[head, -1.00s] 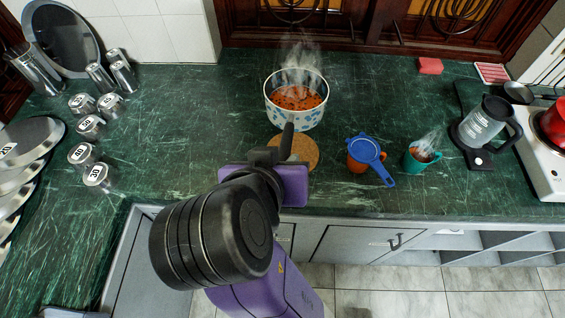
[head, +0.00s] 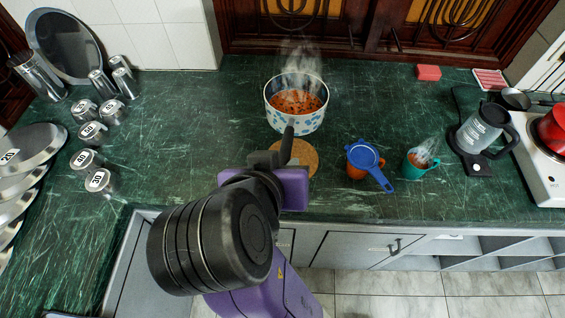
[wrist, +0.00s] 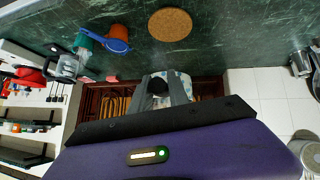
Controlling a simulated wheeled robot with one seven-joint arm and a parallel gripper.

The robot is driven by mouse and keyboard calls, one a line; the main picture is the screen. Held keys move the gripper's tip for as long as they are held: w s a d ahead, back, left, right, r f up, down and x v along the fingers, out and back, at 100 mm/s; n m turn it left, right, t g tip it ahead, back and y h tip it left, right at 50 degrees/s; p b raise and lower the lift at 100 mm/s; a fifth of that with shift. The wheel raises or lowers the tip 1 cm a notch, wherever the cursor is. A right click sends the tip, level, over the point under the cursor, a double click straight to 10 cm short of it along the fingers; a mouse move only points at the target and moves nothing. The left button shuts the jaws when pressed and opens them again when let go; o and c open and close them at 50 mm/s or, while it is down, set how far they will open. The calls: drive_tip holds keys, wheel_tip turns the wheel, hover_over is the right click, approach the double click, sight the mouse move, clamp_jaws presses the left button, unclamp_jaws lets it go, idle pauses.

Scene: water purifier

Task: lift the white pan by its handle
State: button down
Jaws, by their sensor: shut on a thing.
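The white pan (head: 296,117) has a blue pattern and holds steaming reddish food with dark bits. It looks upright in the head view, and I cannot tell whether its base touches the counter. Its dark handle (head: 288,143) points back towards me. The wrist view shows the dark handle end (wrist: 157,85) between the grey fingers, with a little of the patterned pan (wrist: 184,78) beyond. The fingertips are mostly hidden in the head view.
A round cork mat (head: 309,165) lies on the green counter (head: 200,130), just right of my gripper. An orange cup with a blue strainer (head: 364,156), a steaming teal cup (head: 416,165) and a jug (head: 483,129) stand right. Metal canisters (head: 92,132) stand left.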

drive_tip(key=shift+r+p, duration=1.45)
